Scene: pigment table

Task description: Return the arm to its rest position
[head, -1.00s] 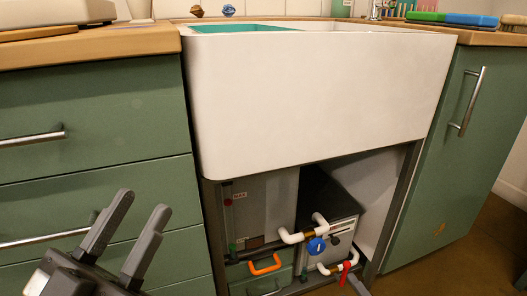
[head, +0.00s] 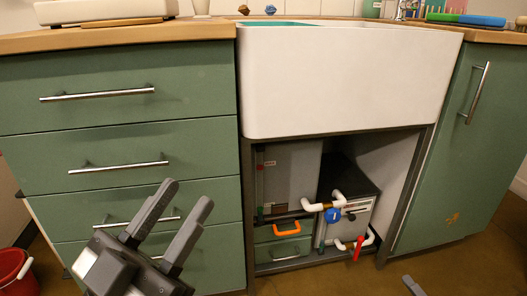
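My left gripper (head: 186,195) is at the lower left of the head view, in front of the green drawers. Its two grey fingers point up and stand apart, with nothing between them. A small grey tip (head: 412,286) at the bottom edge, right of centre, looks like part of my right gripper. The rest of it is out of frame, so its opening cannot be told.
A white sink (head: 345,80) sits between green drawers (head: 120,140) and a green door (head: 460,150). Below it are pipes with a blue knob (head: 333,215) and a red valve handle (head: 358,248). A red bucket (head: 14,272) stands on the floor at left.

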